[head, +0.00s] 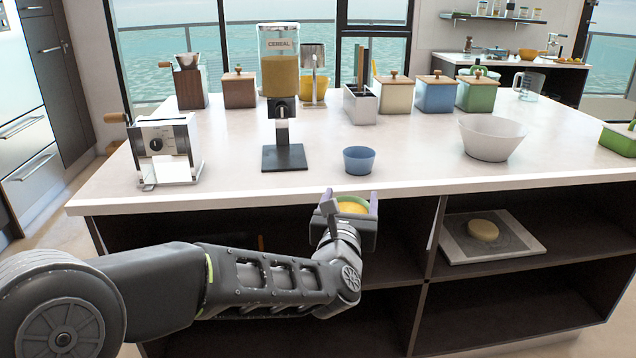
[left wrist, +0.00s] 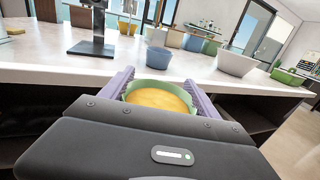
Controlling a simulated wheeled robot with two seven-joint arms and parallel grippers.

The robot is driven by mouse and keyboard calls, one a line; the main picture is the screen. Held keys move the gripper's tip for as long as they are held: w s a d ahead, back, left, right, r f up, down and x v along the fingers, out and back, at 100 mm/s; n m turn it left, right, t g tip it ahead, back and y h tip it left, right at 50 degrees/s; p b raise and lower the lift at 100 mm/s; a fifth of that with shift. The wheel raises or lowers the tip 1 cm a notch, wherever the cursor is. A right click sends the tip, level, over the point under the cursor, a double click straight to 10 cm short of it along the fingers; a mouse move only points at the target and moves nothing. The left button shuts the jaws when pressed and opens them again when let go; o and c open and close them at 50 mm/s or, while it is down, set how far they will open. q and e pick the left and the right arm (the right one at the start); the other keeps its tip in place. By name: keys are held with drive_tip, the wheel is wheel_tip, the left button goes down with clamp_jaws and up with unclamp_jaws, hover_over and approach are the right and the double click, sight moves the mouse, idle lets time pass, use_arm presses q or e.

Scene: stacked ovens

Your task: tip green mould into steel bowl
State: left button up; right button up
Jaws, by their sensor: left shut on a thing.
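My left gripper (head: 348,206) is shut on the green mould (left wrist: 127,93), which sits between its two purple-grey fingers. The mould holds something yellow-orange (left wrist: 158,99) and looks roughly upright. In the head view, the gripper and mould are in front of the counter's front edge, with the lower part of the mould hidden. A wide, light grey bowl (head: 491,139), which looks like the steel bowl, stands on the counter to the right and farther back. It also shows in the left wrist view (left wrist: 237,63). My right gripper is not in view.
A small blue bowl (head: 360,160) stands on the counter just beyond my gripper. A cereal dispenser (head: 280,90) and a pasta machine (head: 165,150) are to the left. A green container (head: 619,141) is at the right edge. The counter between the blue and grey bowls is clear.

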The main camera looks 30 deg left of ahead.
use_arm(q)
drive_tip(key=w+d+f+m+h, duration=0.1)
drive_tip(key=d+f+h, duration=0.1)
drive_tip(key=d+f, duration=0.1)
drive_tip(key=w+d+f+m+h, duration=0.1)
drive_tip(key=d+f, duration=0.1)
drive_tip(key=f, duration=0.4)
drive_tip(key=w+d+f+m+h, duration=0.1)
drive_tip(key=d+f+h, duration=0.1)
drive_tip(key=d+f, duration=0.1)
drive_tip(key=shift+d+f+t+h, duration=0.15)
drive_tip(key=shift+d+f+t, duration=0.05)
drive_tip(key=shift+f, duration=0.25)
drive_tip(key=shift+d+f+t+h, duration=0.15)
drive_tip(key=shift+f+t, duration=0.05)
drive_tip(key=shift+f, duration=0.2)
drive_tip(key=c, duration=0.4)
drive_tip(key=shift+m+h, duration=0.3)
drive_tip(key=shift+m, duration=0.2)
drive_tip(key=shift+s+d+f, duration=0.1)
drive_tip(key=shift+s+f, duration=0.15)
drive_tip(key=shift+f, duration=1.2)
drive_tip(key=shift+s+d+f, duration=0.15)
drive_tip(key=shift+s+f, duration=0.15)
drive_tip(key=shift+f, duration=1.1)
drive_tip(key=shift+s+d+f, duration=0.1)
drive_tip(key=shift+s+f, duration=0.15)
drive_tip(key=shift+f, duration=1.2)
drive_tip(key=shift+c, duration=0.2)
